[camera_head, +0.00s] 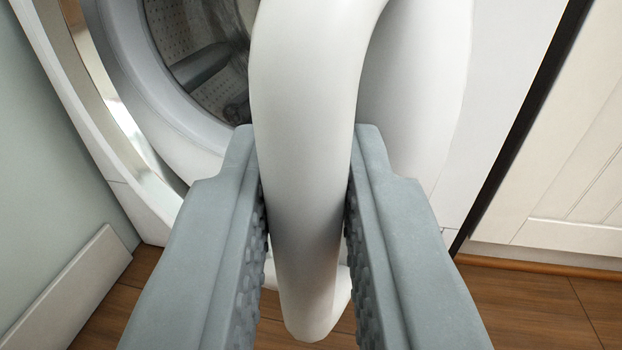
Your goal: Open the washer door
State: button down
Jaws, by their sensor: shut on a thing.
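A thick white curved handle (305,120) of the washer door runs down the middle of the view. My gripper (306,150) has one grey finger on each side of it and is shut on it. The handle's lower end shows between the fingers. A white rounded part (415,85) stands just behind the handle to the right. The washer drum (205,50), with small holes and a grey paddle, shows at upper left inside a pale ring. The handle and fingers hide much of the washer front, and I cannot tell how far the door stands open.
A pale wall (45,170) with a white skirting board (65,285) is at left. A white panelled cabinet (570,180) stands at right, beyond a dark gap (520,130). Brown wooden floor (540,305) shows below, clear at lower right.

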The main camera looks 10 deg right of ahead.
jog(key=shift+s+a, duration=0.45)
jog(key=shift+a, duration=0.25)
jog(key=shift+s+a, duration=0.4)
jog(key=shift+a, duration=0.3)
jog(key=shift+s+a, duration=0.45)
jog(key=shift+a, duration=0.25)
jog(key=c, duration=1.4)
grip_release()
jog(key=shift+a, duration=0.1)
